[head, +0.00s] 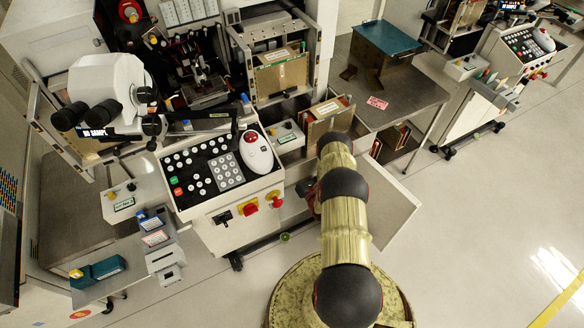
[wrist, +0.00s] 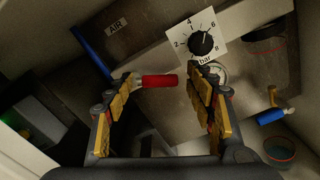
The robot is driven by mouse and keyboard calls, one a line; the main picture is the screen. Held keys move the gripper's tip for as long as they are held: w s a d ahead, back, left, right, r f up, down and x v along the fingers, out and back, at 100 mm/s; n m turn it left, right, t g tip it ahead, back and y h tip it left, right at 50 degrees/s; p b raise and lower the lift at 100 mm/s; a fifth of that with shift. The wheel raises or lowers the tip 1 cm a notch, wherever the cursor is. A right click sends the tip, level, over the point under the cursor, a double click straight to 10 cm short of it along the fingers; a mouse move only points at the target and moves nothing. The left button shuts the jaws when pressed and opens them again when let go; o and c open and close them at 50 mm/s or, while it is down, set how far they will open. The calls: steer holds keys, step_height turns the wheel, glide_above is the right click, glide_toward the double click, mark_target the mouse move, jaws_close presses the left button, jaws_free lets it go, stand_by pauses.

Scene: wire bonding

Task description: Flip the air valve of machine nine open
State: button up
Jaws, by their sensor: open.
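In the wrist view a valve with a red handle (wrist: 160,81) sits below an AIR label (wrist: 117,25) and a dial marked bar (wrist: 203,43). The handle lies roughly level across the picture. My gripper (wrist: 162,80) is open, with one finger to the left of the handle and one to the right. The left fingertip overlaps the handle's metal end; I cannot tell whether they touch. In the head view my arm reaches down beside the wire bonding machine (head: 222,228), and my gripper is mostly hidden. I cannot read the machine's number.
A second valve with a blue handle (wrist: 271,116) and a round container (wrist: 279,151) are at the right in the wrist view. A blue tube (wrist: 92,50) runs at upper left. In the head view a side table (head: 400,85) stands behind, with open floor (head: 470,220) to the right.

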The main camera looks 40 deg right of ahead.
steer(key=c, duration=0.3)
steer(key=c, duration=0.8)
steer(key=shift+c, duration=0.3)
